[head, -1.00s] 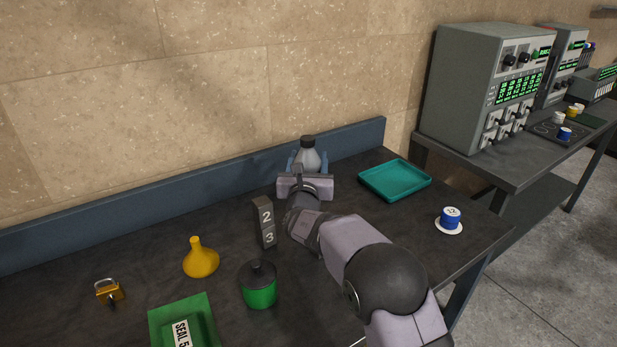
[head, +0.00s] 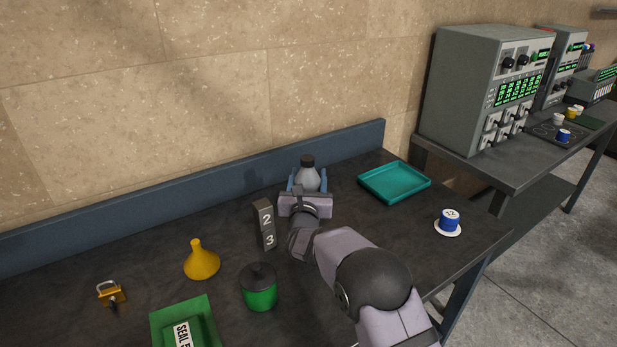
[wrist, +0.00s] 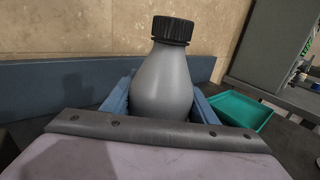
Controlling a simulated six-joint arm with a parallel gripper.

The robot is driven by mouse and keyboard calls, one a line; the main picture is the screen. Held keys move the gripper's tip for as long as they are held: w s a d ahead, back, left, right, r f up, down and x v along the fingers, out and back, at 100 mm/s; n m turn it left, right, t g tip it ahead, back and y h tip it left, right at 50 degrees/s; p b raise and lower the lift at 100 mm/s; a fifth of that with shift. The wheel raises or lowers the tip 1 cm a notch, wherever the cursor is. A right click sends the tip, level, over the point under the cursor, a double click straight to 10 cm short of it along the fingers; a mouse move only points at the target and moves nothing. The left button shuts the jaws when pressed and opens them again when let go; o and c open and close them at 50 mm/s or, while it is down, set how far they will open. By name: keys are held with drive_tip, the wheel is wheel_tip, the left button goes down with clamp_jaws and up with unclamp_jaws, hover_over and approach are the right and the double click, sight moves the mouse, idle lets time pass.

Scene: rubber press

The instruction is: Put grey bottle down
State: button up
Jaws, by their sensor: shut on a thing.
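The grey bottle (head: 307,178) with a dark cap is upright near the back of the table. My gripper (head: 306,184) is shut on it, with a blue finger on each side. In the wrist view the bottle (wrist: 163,85) stands upright between the blue fingers (wrist: 160,103). Its base is hidden behind my gripper, so I cannot tell whether it touches the table (head: 220,220).
A teal tray (head: 394,182) lies to the right. A grey block marked 2 and 3 (head: 265,225) stands left of my arm.

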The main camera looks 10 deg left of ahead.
drive_tip(key=o, duration=1.6)
drive_tip(key=shift+f, duration=0.1)
drive_tip(key=s+b, duration=0.1)
drive_tip(key=s, duration=0.3)
drive_tip(key=s+d+b, duration=0.1)
drive_tip(key=s, duration=0.3)
drive_tip(key=s+d+b, duration=0.1)
drive_tip(key=s, duration=0.3)
